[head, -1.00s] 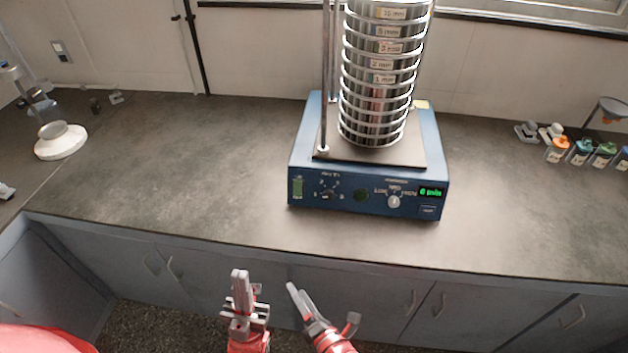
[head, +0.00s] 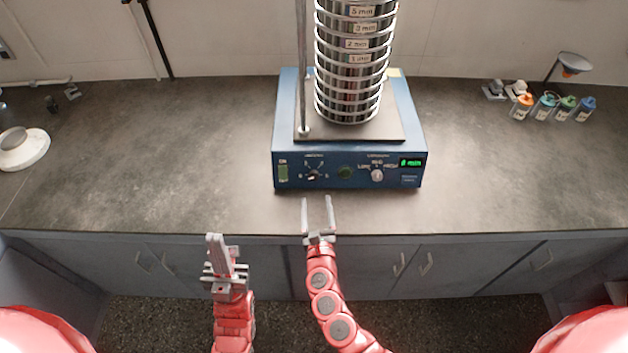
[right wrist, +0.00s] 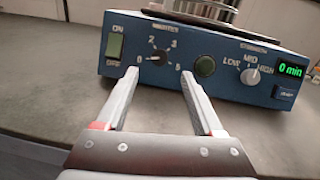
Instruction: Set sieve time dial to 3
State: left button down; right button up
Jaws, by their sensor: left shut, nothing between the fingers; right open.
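The blue sieve shaker (head: 400,152) stands on the counter. Its minutes dial (head: 313,175) is a dark knob at the left of the front panel. In the right wrist view the dial (right wrist: 158,57) has marks 0, 2, 3 and 5 around it, and its light pointer seems to face the 0 side. The display (right wrist: 290,71) reads 0 min. My right gripper (head: 317,199) is open and empty, below and in front of the dial. In the right wrist view its fingertips (right wrist: 158,74) straddle the dial's line, apart from it. My left gripper (head: 215,238) is shut and empty, short of the counter edge.
A green on/off switch (right wrist: 115,45), a round green button (right wrist: 205,66) and the strength knob (right wrist: 251,76) share the panel. A sieve stack (head: 350,70) stands on top beside a metal rod (head: 302,60). Small bottles (head: 545,108) sit at the right. The counter before the shaker is clear.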

aim_at(314, 177)
jog(key=w, duration=0.8)
jog(key=shift+a, duration=0.3)
grip_shut()
